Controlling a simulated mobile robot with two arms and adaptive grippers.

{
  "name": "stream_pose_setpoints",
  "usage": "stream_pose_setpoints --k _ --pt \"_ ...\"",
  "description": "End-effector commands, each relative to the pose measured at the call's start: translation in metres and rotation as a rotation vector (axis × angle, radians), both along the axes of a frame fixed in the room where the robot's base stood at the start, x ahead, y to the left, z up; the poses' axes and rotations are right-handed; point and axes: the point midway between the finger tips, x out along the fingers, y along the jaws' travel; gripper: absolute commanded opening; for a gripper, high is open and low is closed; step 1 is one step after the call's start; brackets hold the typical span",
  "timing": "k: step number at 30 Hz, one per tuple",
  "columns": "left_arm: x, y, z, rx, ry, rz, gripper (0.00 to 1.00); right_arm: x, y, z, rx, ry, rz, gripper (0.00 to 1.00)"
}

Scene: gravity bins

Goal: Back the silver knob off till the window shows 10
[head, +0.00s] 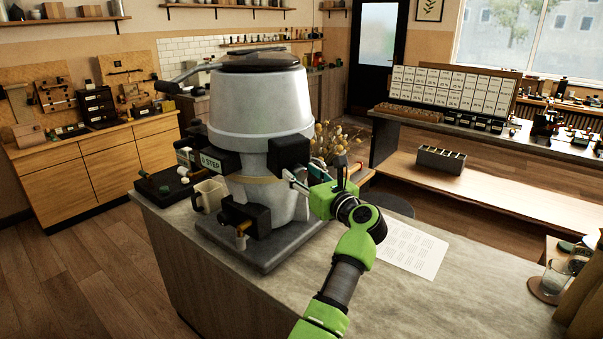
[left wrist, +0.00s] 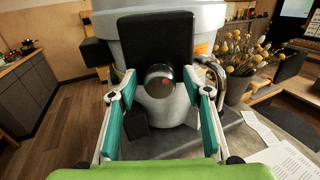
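A silver ball-like knob (left wrist: 160,81) sits on the front of a black box (left wrist: 155,45) on the grey machine (head: 262,105). The box also shows in the head view (head: 288,152), where the knob is hidden. My left gripper (head: 297,174) is beside this box. In the left wrist view its teal-padded fingers (left wrist: 159,84) are spread apart, with the knob between their tips. A gap shows on each side, so the gripper is open. A white plate reading "STEP" (head: 210,163) is on the machine's left. I cannot read a number in any window. My right gripper is out of view.
The machine stands on a grey base on a counter (head: 450,290). A beige mug (head: 207,194) and a black tray (head: 165,187) are at its left. A printed sheet (head: 412,247) lies right of my arm. Dried yellow flowers (left wrist: 240,55) stand behind on the right.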

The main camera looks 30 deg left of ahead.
Motion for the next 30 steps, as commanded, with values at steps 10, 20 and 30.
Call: stream_pose_setpoints --k 10,20,30 --pt "0.0 0.0001 0.0002 0.0 0.001 0.0 0.07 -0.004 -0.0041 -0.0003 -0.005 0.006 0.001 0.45" --pt "0.0004 -0.0003 0.0002 0.043 0.089 0.0 0.07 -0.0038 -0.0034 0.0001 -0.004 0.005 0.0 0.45" --pt "0.0012 -0.0003 0.0008 0.145 0.297 0.0 0.07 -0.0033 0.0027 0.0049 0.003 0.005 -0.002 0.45"
